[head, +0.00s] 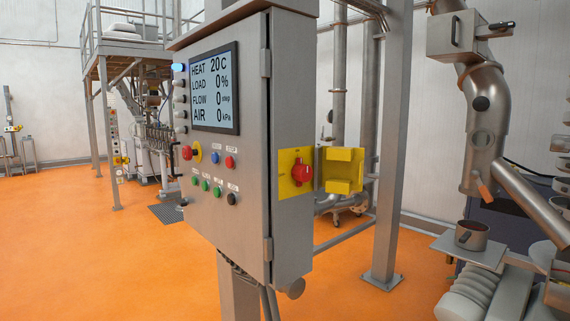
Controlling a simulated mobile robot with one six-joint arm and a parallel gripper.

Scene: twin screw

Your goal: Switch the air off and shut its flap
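A grey control cabinet (288,120) stands in the middle of the head view. On its right side is a yellow plate (286,160) with a red rotary knob (302,174). A yellow flap (341,169) beside the plate stands open, swung out to the right, and leaves the knob uncovered. The knob's exact setting is too small to read. The display (214,88) on the cabinet's front reads HEAT 20 C, LOAD 0 %, FLOW 0 step and AIR 0 kPa. My gripper is not in view.
The front has a red mushroom button (187,152) and several small coloured buttons. A grey steel post (391,150) stands close behind the flap. Pipework (484,110) and a small metal pot (471,235) are at the right. The orange floor (120,270) is open at the left.

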